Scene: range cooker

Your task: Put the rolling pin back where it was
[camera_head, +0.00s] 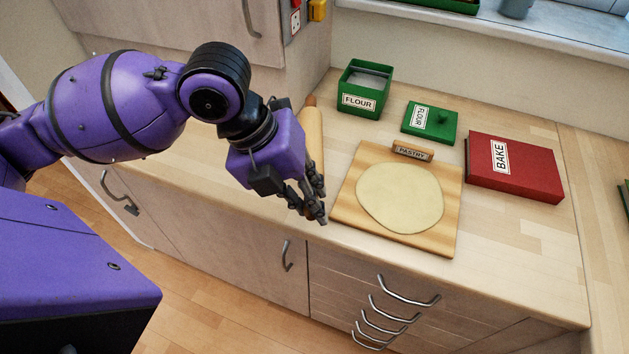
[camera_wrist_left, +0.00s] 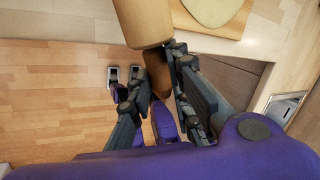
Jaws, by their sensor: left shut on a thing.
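The rolling pin (camera_head: 313,137) is pale wood with darker handles. It lies left of the pastry board (camera_head: 449,236), pointing away from the counter's front edge. My left gripper (camera_head: 314,208) is at its near end, by the front edge. In the left wrist view the gripper (camera_wrist_left: 155,103) is shut on the pin's near handle (camera_wrist_left: 157,75), with the pin's thick body (camera_wrist_left: 143,22) beyond the fingers. I cannot tell whether the pin touches the counter. A flat round of dough (camera_head: 400,197) lies on the board. My right gripper is not in view.
A green open flour box (camera_head: 361,103), its green lid (camera_head: 429,122) and a red BAKE book (camera_head: 514,166) stand behind and right of the board. A PASTRY label (camera_head: 412,152) sits at the board's back edge. The counter (camera_head: 527,248) is bare at the front right.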

